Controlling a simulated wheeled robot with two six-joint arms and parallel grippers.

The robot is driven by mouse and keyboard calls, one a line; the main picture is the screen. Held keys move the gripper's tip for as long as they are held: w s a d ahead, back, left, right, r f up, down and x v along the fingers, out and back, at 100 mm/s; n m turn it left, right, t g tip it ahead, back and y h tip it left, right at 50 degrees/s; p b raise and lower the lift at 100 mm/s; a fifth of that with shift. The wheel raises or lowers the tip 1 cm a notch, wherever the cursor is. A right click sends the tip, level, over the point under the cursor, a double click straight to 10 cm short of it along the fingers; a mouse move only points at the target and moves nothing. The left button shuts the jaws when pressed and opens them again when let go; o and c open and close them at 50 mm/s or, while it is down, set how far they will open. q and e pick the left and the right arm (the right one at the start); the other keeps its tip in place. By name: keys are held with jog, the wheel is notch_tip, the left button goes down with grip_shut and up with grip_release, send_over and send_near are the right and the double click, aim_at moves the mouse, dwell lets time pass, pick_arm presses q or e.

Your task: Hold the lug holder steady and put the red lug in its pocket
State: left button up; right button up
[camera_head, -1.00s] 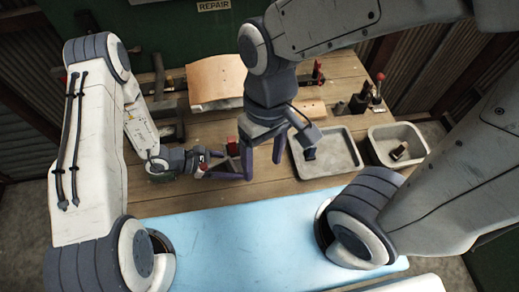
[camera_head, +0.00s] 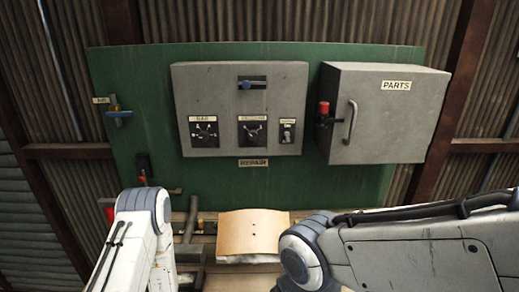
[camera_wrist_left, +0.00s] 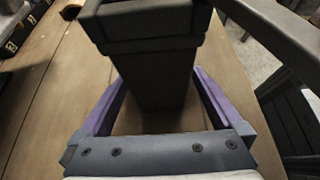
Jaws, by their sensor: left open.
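In the left wrist view the purple fingers of my left gripper (camera_wrist_left: 157,85) are spread apart. No red lug can be made out in either current view. In the head view only upper parts of my two arms show at the bottom edge. Both grippers are out of that view, and my right gripper shows in no current view for certain.
The head view faces a green wall board (camera_head: 330,190) with a grey switch panel (camera_head: 240,105) and a grey PARTS cabinet (camera_head: 385,120). A curved tan sheet (camera_head: 253,232) lies at the back of the bench. Bare wooden bench top (camera_wrist_left: 50,85) shows in the left wrist view.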

pick_arm(q)
jog(key=v, duration=1.1)
jog(key=shift+a+r, duration=0.2)
jog(key=shift+a, duration=0.15)
jog(key=a+r+m+t+y, duration=0.1)
jog(key=a+r+m+y, duration=0.2)
jog(key=r+m+y, duration=0.45)
jog(key=a+r+m+t+y, duration=0.1)
jog(key=a+r+m+y, duration=0.35)
jog(key=r+m, duration=0.45)
jog(key=s+d+f+m+g+b, duration=0.2)
jog(key=s+d+m+b, duration=0.6)
jog(key=s+d, duration=0.6)
jog(key=shift+m+h, duration=0.35)
jog(key=shift+h, duration=0.05)
